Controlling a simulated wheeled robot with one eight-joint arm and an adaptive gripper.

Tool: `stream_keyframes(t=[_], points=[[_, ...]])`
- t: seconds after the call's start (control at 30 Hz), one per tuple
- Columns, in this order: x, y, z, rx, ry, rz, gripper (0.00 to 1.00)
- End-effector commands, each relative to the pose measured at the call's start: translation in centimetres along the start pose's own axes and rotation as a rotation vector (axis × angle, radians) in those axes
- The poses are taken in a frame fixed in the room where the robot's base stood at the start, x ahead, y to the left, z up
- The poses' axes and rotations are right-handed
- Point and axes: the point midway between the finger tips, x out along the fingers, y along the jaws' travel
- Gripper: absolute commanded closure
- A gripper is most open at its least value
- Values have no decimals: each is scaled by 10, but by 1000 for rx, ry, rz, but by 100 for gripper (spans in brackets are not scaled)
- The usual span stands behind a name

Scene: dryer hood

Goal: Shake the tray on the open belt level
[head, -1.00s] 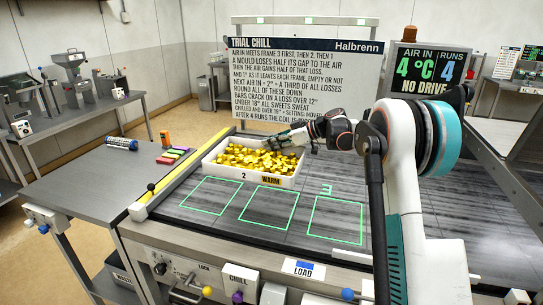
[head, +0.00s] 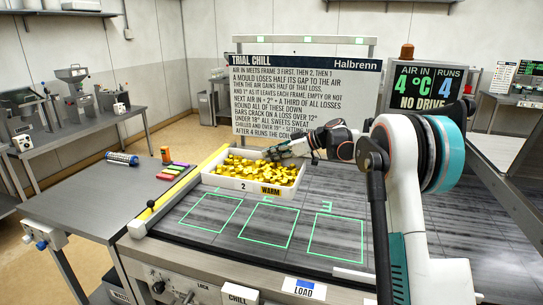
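A white tray (head: 225,183) marked "2" and "WARM" sits at the back left of the dark belt (head: 335,190). It is heaped with gold-wrapped sweets (head: 255,168), uneven and piled toward the middle. My gripper (head: 272,152) is at the tray's back right edge, its fingers low against the far rim or just above it. Whether the fingers are closed on the rim is too small to tell. Green outlined frames (head: 268,226), one numbered 3, lie empty on the belt in front of the tray.
A yellow rail (head: 185,185) with a black knob runs along the belt's left edge. A rule board (head: 305,105) stands behind the belt, and a display (head: 428,85) reads 4 °C, 4 runs, "NO DRIVE".

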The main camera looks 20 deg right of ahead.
Motion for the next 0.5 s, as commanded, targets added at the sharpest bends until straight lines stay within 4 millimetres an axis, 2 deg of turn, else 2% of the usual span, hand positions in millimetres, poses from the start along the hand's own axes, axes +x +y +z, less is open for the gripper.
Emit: stream_keyframes(t=[0.5], points=[[-9,0,-19,1,2,0,100]])
